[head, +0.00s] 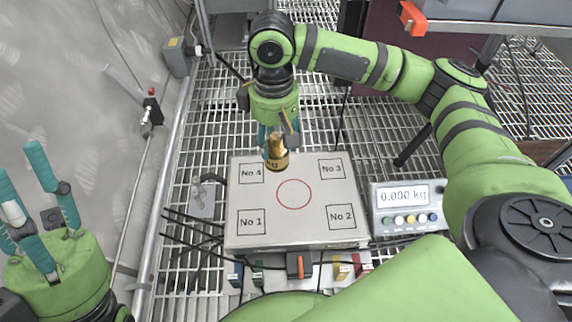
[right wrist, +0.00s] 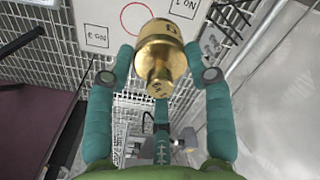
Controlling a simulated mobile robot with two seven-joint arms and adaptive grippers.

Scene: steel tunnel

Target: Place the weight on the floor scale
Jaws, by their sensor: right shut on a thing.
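The brass weight (head: 276,156) is held by my right gripper (head: 277,136) over the back part of the floor scale (head: 265,220), near the No 4 square. In the right wrist view the weight (right wrist: 161,50) sits between the teal fingers of the right gripper (right wrist: 165,70). The scale plate has a red circle in the middle and squares marked No 1 to No 4. The scale display (head: 405,197) reads 0.000 kg. My left gripper (head: 35,205) is at the left edge in the head view, fingers spread apart and empty, away from the scale.
The floor is steel grating (head: 210,130). A wall and a pipe (head: 160,190) run along the left. Several coloured tags and cables lie at the front edge of the scale. A shelf with an orange piece (head: 413,18) stands at the back right.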

